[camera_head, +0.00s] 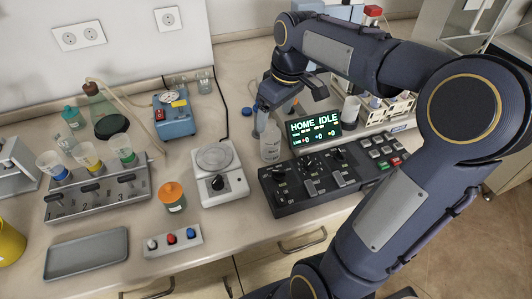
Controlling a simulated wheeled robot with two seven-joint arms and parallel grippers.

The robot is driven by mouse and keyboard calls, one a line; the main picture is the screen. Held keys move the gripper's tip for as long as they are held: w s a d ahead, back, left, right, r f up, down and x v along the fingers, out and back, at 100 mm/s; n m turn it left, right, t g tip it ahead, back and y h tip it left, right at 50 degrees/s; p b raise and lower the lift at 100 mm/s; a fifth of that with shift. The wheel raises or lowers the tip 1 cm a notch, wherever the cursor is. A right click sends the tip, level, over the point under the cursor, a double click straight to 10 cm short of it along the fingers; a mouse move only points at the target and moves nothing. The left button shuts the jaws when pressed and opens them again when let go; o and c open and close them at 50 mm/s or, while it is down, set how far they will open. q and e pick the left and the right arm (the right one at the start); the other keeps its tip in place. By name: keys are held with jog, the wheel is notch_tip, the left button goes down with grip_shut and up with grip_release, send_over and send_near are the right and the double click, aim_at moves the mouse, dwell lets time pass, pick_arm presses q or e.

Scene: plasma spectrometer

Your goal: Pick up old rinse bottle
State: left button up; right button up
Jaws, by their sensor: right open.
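A pale, translucent bottle (271,147), which looks like the rinse bottle, stands upright on the bench between the white dial device and the lit display. My right gripper (262,108) is open and points down at the bottle's top. Its fingers are beside or just above the neck. The arm and fingers hide part of the top, and I cannot tell whether they touch it. My left gripper is not in view.
A white dial device (218,172) stands left of the bottle. A black control panel (325,175) and lit display (314,129) are close on its right. An orange-capped jar (172,196) stands front left. A blue device (174,118) is behind left.

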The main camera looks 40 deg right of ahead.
aim_at(270, 128)
jog(key=shift+n+g, duration=0.3)
jog(key=shift+n, duration=0.1)
jog(key=w+f, duration=0.1)
jog(key=f, duration=0.2)
jog(key=w+d+f, duration=0.1)
jog(key=w+f, duration=0.1)
jog(key=f, duration=0.1)
jog(key=w+d+f, duration=0.1)
jog(key=f, duration=0.3)
jog(key=shift+w+d, duration=0.1)
jog(key=shift+w, duration=0.25)
jog(key=c, duration=1.3)
jog(key=shift+r, duration=0.15)
